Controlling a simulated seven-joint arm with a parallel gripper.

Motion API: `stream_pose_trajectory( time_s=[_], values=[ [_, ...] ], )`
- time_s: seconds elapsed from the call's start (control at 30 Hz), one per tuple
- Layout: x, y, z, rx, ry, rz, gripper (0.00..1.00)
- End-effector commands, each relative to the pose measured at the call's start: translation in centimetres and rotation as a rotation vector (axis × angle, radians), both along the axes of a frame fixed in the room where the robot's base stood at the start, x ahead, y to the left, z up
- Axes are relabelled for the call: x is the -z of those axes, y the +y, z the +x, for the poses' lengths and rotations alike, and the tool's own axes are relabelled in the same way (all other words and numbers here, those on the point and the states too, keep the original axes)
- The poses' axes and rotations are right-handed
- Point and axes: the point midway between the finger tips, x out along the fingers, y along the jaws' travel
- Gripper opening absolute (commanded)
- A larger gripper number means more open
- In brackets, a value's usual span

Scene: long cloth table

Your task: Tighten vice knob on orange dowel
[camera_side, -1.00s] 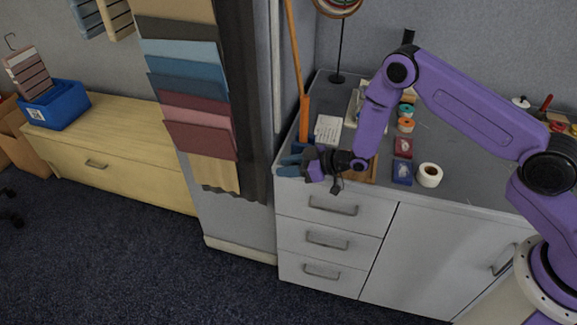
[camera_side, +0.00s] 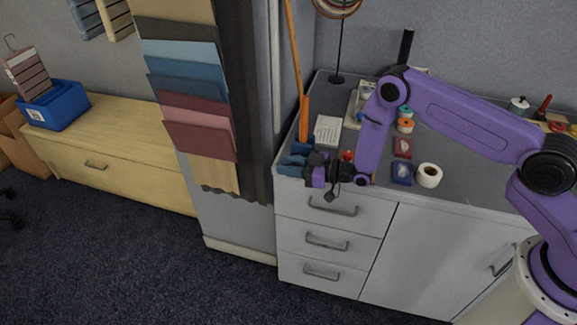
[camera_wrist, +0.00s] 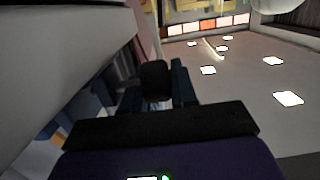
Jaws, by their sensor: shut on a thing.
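The orange dowel (camera_side: 304,112) stands upright at the counter's left corner, a long thin pole rising above it. The blue vice (camera_side: 291,166) is at the counter's front left corner around the dowel's foot, partly hidden by my gripper. My gripper (camera_side: 314,168) reaches it from the right, at the counter's front edge. In the wrist view a dark rounded knob (camera_wrist: 155,80) sits between my two fingers, and my gripper (camera_wrist: 156,92) is shut on it. The dowel cannot be made out in the wrist view, and the vice's jaws are hard to see.
A white notepad (camera_side: 327,130) lies behind my gripper. Small red and blue boxes, a white tape roll (camera_side: 429,175) and orange spools (camera_side: 405,125) stand on the counter to the right. Drawers are below. A curtain with hanging fabric samples (camera_side: 200,140) is close on the left.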

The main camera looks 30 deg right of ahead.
Motion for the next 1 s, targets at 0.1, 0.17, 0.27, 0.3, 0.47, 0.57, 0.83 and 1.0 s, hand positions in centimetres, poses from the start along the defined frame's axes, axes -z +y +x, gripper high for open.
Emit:
stream_pose_trajectory(
  time_s=[0.1,0.17,0.27,0.3,0.47,0.57,0.83,1.0],
  values=[
    [-0.1,0.0,0.0,-0.001,-0.005,0.004,0.0],
    [-0.1,0.0,0.0,-0.001,-0.005,0.004,0.0],
    [-0.1,0.0,0.0,-0.001,-0.005,0.004,0.0],
    [-0.1,0.0,0.0,-0.001,-0.004,0.003,0.33],
    [-0.1,0.0,0.0,0.0,-0.004,0.003,0.33],
    [0.0,0.0,0.0,0.0,-0.004,0.002,0.33],
    [-0.2,-1.5,-1.4,0.002,-0.001,0.001,0.33],
    [-0.6,-3.8,-3.7,0.002,0.001,0.001,0.33]
  ],
)
